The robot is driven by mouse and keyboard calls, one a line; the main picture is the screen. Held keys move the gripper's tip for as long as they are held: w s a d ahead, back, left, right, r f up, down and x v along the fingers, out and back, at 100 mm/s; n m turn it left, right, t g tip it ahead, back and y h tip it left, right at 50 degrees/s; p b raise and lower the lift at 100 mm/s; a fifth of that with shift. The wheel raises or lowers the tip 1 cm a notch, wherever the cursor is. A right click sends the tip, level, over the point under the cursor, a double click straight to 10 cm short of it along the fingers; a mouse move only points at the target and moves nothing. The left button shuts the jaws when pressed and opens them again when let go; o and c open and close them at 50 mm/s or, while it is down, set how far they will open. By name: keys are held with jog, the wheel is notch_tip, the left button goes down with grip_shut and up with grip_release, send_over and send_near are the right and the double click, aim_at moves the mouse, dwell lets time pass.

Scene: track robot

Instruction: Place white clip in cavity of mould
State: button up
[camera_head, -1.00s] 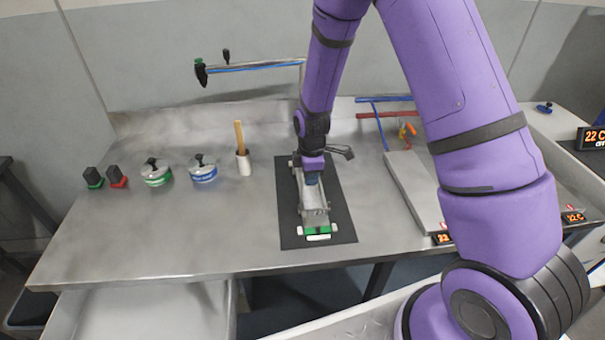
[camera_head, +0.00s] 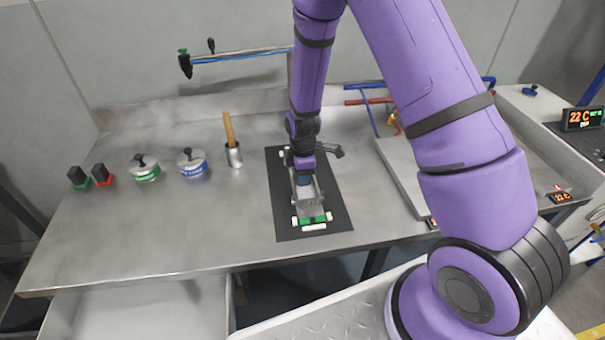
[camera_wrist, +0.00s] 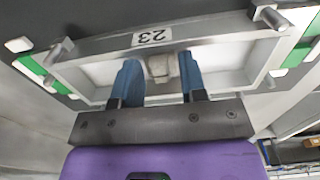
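The mould (camera_head: 309,199) is a narrow grey metal frame with green and white end pieces, on a black mat (camera_head: 335,204). It also shows in the wrist view (camera_wrist: 98,45), marked 23, with a pale cavity floor. My gripper (camera_head: 304,182) points down over the mould's middle. In the wrist view its two blue fingers (camera_wrist: 160,70) reach into the cavity. A small off-white piece, seemingly the white clip (camera_wrist: 159,67), is between the fingertips, over the cavity floor. Whether the fingers press on it or stand slightly apart is unclear. The head view hides the clip behind my gripper.
Left of the mat are a metal cup with a wooden-handled tool (camera_head: 234,155), a blue-banded tin (camera_head: 192,163), a green-banded tin (camera_head: 144,168), and red and green stamps. A grey plate (camera_head: 403,175) lies to the right. The table front left is clear.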

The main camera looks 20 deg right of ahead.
jog(key=shift+r, duration=0.1)
notch_tip(320, 180, up, 12)
jog(key=shift+r, duration=0.15)
dwell(0.6)
jog(key=s+d+r+m+t, duration=0.15)
jog(key=s+r+m, duration=0.3)
jog(key=r, duration=0.55)
jog(key=s+d+r+m+t, duration=0.1)
jog(key=s+d+r+m, duration=0.3)
jog(key=r, duration=0.6)
jog(key=s+r+m+t, duration=0.1)
jog(key=s+r+m, duration=0.2)
jog(key=s, duration=0.6)
jog(key=s+r+m+t, duration=0.1)
jog(key=s+r+m, duration=0.3)
jog(key=s, duration=0.6)
notch_tip(320, 180, up, 2)
jog(key=shift+s+d+r+t, duration=0.25)
jog(key=shift+d+t, duration=0.1)
jog(key=shift+d, duration=0.05)
jog(key=shift+a, duration=0.1)
